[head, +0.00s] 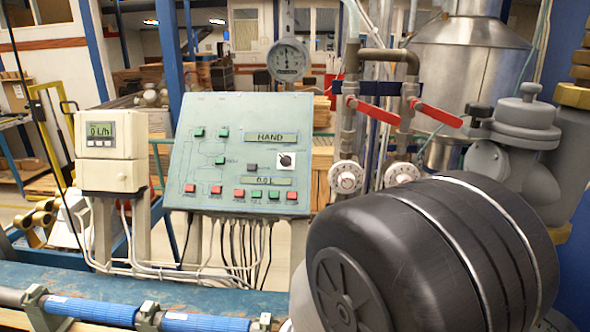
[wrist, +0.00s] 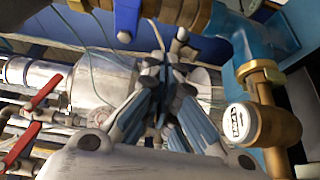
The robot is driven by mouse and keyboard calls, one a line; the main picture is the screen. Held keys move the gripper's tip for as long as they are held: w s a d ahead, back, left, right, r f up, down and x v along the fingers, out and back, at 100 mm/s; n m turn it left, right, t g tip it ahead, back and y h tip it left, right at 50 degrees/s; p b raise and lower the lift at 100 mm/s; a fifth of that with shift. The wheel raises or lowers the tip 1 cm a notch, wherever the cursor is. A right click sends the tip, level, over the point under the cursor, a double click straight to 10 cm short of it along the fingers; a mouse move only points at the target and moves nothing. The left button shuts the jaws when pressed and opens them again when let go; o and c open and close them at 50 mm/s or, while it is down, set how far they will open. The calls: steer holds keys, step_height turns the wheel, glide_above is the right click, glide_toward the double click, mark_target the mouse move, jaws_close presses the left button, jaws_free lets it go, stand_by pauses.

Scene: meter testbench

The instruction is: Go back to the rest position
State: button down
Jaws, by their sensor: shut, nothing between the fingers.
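My gripper (wrist: 162,68) shows in the wrist view. Its grey-blue fingers come together at their tips, with nothing between them. Behind the fingers are a silver metal vessel (wrist: 102,90) and pipework, and the fingertips overlap them in the picture, so I cannot tell the distance. The gripper does not show in the head view. There my own dark arm link fills the lower right and hides part of the bench.
Red valve levers (head: 380,112), a pressure gauge (head: 288,60) and pipes rise behind. In the wrist view, a brass fitting (wrist: 262,75) and a round white dial (wrist: 238,122) are at right.

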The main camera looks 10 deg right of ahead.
steer(key=s+a+f+m+g+y, duration=0.1)
steer(key=s+f+m+g+y, duration=0.25)
steer(key=s+g+y, duration=0.8)
steer(key=s+a+r+t+y, duration=0.1)
steer(key=a+t+y, duration=0.1)
steer(key=a+t, duration=0.3)
steer(key=s+a+r+t+y, duration=0.1)
steer(key=a+r+t+y, duration=0.1)
steer(key=a+t, duration=0.4)
steer(key=shift+a+r+y, duration=0.3)
steer(key=shift+a+y, duration=0.35)
steer(key=shift+a, duration=0.25)
steer(key=shift+s, duration=0.15)
